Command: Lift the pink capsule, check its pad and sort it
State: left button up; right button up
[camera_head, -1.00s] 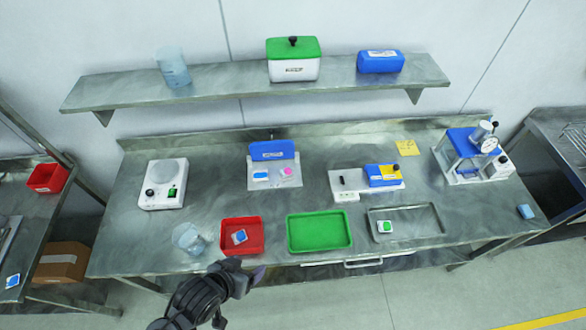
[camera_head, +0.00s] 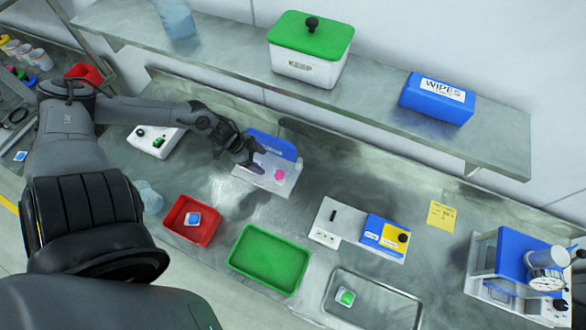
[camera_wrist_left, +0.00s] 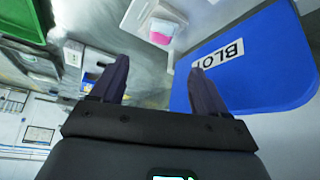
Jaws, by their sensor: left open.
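The pink capsule (camera_head: 279,174) lies on a pale plate (camera_head: 290,187) in front of a blue block (camera_head: 272,143). In the left wrist view the pink capsule (camera_wrist_left: 160,40) shows beyond the fingertips, and the blue block (camera_wrist_left: 250,70) has a label that begins "BLO". My left gripper (camera_head: 253,164) is over the left part of the plate, left of the pink capsule. In the left wrist view my left gripper (camera_wrist_left: 158,68) is open with nothing between its fingers. My right gripper is not in view. The capsule's pad cannot be made out.
A red tray (camera_head: 176,217) with a blue-and-white piece and an empty green tray (camera_head: 240,261) stand in front. A metal tray (camera_head: 390,302) holds a green-and-white piece. A device with a blue-and-yellow block (camera_head: 372,237) stands to the right. A shelf (camera_head: 360,110) overhangs the back.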

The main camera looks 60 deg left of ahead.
aim_at(276, 173)
pick_arm(q)
jog(key=shift+s+a+f+b+x, duration=0.1)
jog(key=shift+b+x, duration=0.5)
jog(key=shift+x, duration=0.5)
jog(key=shift+s+a+f+b+x, duration=0.1)
jog(key=shift+b+x, duration=0.45)
jog(key=shift+x, duration=0.55)
jog(key=shift+s+a+f+b+x, duration=0.15)
jog(key=shift+b+x, duration=0.45)
jog(key=shift+x, duration=0.5)
jog(key=shift+b+x, duration=0.3)
jog(key=shift+x, duration=1.7)
jog(key=shift+d, duration=0.15)
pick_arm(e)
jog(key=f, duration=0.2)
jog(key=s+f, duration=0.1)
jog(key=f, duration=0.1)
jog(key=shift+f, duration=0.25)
pick_arm(q)
jog(key=shift+r, duration=0.1)
jog(key=c, duration=1.1)
jog(key=shift+r, duration=0.1)
